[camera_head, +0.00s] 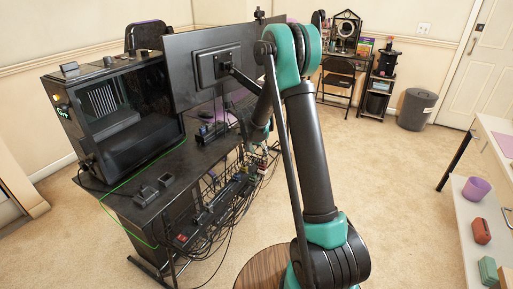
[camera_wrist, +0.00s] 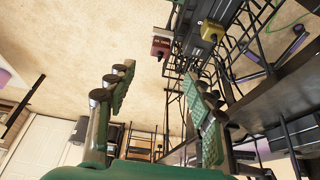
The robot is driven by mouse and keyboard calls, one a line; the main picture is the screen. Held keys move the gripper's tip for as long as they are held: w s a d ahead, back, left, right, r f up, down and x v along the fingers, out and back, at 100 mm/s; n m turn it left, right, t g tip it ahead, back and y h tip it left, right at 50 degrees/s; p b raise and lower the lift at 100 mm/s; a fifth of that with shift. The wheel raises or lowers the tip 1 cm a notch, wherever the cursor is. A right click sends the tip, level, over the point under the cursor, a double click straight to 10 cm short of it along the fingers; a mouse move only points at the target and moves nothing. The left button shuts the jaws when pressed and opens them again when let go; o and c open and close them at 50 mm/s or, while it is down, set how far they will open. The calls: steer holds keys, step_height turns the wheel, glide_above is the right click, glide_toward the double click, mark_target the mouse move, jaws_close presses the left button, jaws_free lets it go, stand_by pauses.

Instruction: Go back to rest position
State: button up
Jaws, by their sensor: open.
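My gripper (camera_wrist: 160,108) shows in the wrist view with its two green-padded fingers wide apart. It is open and nothing is between the fingers. The view there is strongly tilted, with carpet behind the left finger and the desk's wire rack (camera_wrist: 188,92) close behind the right finger. In the head view my arm rises in the middle and bends over toward the desk. The gripper itself is mostly hidden there behind the arm, near the desk's cable side.
A black desk (camera_head: 125,205) holds a PC case (camera_head: 120,115) and a monitor (camera_head: 185,75). Cables and a rack (camera_head: 225,195) hang along its side. A bin (camera_head: 416,109) stands at the back. Carpet between is clear.

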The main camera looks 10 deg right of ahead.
steer(key=s+d+r+n+y, duration=0.1)
steer(key=s+d+r+n, duration=0.15)
steer(key=s, duration=0.65)
steer(key=s+d+r+n, duration=0.15)
steer(key=s+r, duration=0.25)
steer(key=s, duration=0.4)
steer(key=s+d+r+n+y, duration=0.1)
steer(key=s+d+r, duration=0.15)
steer(key=s, duration=0.65)
steer(key=s+f+n, duration=0.1)
steer(key=s+n, duration=0.1)
steer(key=s, duration=1)
steer(key=shift+f+t+y, duration=0.3)
